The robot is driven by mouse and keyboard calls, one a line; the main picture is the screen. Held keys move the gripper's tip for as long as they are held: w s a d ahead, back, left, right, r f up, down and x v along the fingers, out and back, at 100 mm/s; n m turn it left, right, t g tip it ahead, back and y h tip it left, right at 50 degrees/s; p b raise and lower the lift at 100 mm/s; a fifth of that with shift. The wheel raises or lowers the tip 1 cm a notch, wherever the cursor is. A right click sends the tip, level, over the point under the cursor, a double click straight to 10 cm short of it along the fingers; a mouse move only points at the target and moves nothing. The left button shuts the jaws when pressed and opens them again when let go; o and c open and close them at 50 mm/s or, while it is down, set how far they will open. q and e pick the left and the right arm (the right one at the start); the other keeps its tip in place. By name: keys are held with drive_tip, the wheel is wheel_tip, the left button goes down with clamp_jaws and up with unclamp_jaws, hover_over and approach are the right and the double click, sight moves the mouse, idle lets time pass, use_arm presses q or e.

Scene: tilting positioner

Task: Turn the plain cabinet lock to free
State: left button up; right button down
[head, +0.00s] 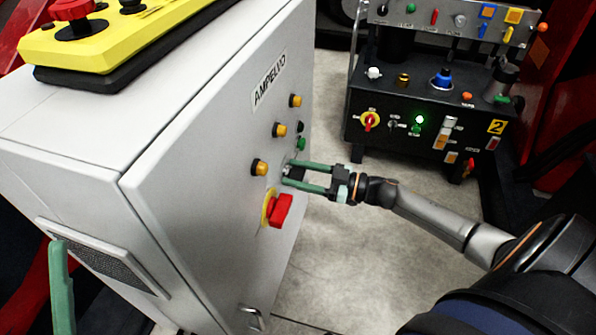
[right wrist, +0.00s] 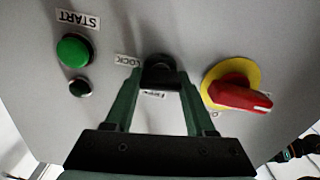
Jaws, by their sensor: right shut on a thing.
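The grey cabinet (head: 215,150) marked AMPELCO stands at the left in the head view. Its plain lock is a small black part (right wrist: 158,72) on the front panel in the right wrist view, with a LOCK label to its left and another label just below it. My right gripper (head: 290,173) is shut on the lock, with one green finger on each side of it. The fingers hide part of the lock, and its exact turn angle is hard to tell. One green finger of my left gripper (head: 62,288) shows at the lower left, away from the lock.
A red rotary switch (right wrist: 238,92) on a yellow disc sits close beside the lock. A green START button (right wrist: 75,50) and a small dark button (right wrist: 79,87) lie on the other side. A black control box (head: 425,135) stands behind my right arm.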

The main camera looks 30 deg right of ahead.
drive_tip(key=n, duration=0.3)
drive_tip(key=shift+a+n+p, duration=0.1)
drive_tip(key=shift+n+p, duration=0.2)
drive_tip(key=shift+p, duration=0.1)
drive_tip(key=n, duration=0.3)
drive_tip(key=shift+s+f+n, duration=0.1)
drive_tip(key=shift+n, duration=0.2)
drive_tip(key=n, duration=0.4)
drive_tip(key=shift+f+n, duration=0.15)
drive_tip(key=shift+n, duration=0.15)
drive_tip(key=n+b, duration=0.1)
drive_tip(key=n, duration=0.3)
drive_tip(key=shift+n, duration=0.3)
drive_tip(key=shift+c, duration=1.2)
unclamp_jaws()
drive_tip(key=shift+s, duration=0.1)
drive_tip(key=p+v, duration=0.1)
drive_tip(key=v, duration=1.1)
drive_tip(key=shift+s+p, duration=0.2)
drive_tip(key=shift+p, duration=0.2)
